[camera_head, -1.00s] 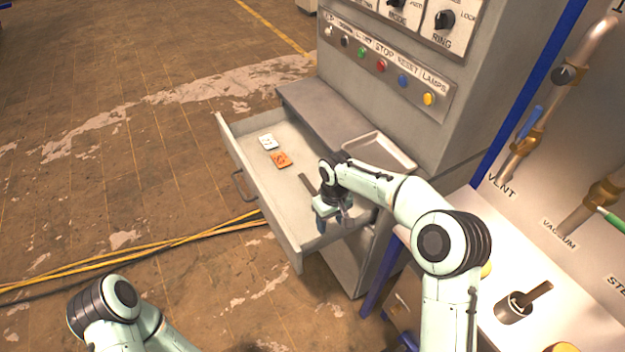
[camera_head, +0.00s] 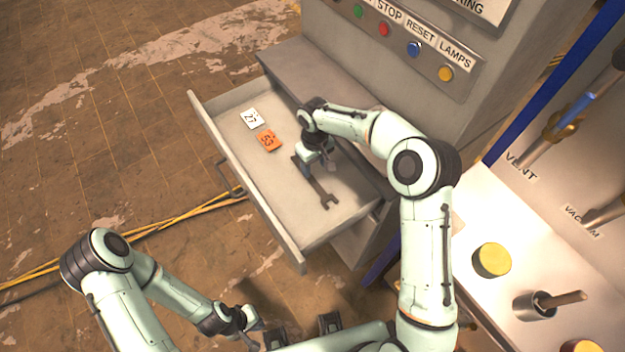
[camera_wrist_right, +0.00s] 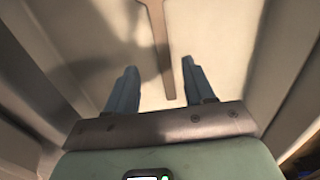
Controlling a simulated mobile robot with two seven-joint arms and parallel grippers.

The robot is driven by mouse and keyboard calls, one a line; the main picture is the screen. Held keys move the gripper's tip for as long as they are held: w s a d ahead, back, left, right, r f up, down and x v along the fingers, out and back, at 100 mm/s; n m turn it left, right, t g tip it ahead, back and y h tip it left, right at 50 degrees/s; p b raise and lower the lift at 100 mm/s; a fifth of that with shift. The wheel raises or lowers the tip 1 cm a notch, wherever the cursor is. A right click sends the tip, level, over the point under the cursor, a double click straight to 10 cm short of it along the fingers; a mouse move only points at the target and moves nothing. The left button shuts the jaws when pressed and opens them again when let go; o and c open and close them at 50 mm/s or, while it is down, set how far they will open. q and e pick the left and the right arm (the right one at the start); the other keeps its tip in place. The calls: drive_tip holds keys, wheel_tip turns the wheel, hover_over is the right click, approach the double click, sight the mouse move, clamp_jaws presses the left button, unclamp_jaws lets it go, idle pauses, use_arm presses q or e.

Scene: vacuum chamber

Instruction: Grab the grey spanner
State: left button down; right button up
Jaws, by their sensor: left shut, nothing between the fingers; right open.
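The grey spanner (camera_head: 326,194) lies on the floor of the open drawer (camera_head: 222,155), its open-jawed end toward the drawer's front right corner. My right gripper (camera_head: 320,168) is inside the drawer at the spanner's far part and hides some of it. In the right wrist view, the two fingers (camera_wrist_right: 158,75) are apart, and the spanner's dark shaft (camera_wrist_right: 160,45) shows in the gap between them. I cannot tell how high the fingertips are above the drawer floor. My left gripper (camera_head: 254,328) is shut and empty, low in the head view, outside the drawer.
A white tag (camera_head: 251,118) and an orange tag (camera_head: 267,140) lie in the drawer, left of the right gripper. The control cabinet (camera_head: 480,115) rises behind.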

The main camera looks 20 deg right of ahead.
sight(312, 179)
drive_tip(key=shift+w+a+f, duration=0.1)
drive_tip(key=shift+w+f, duration=0.05)
drive_tip(key=shift+f, duration=1.05)
drive_tip(key=shift+w+a+f, duration=0.1)
drive_tip(key=shift+a+f, duration=0.05)
drive_tip(key=shift+f, duration=1)
drive_tip(key=shift+w+a+f, duration=0.1)
drive_tip(key=shift+w+f, duration=0.05)
drive_tip(key=shift+f, duration=1.05)
clamp_jaws()
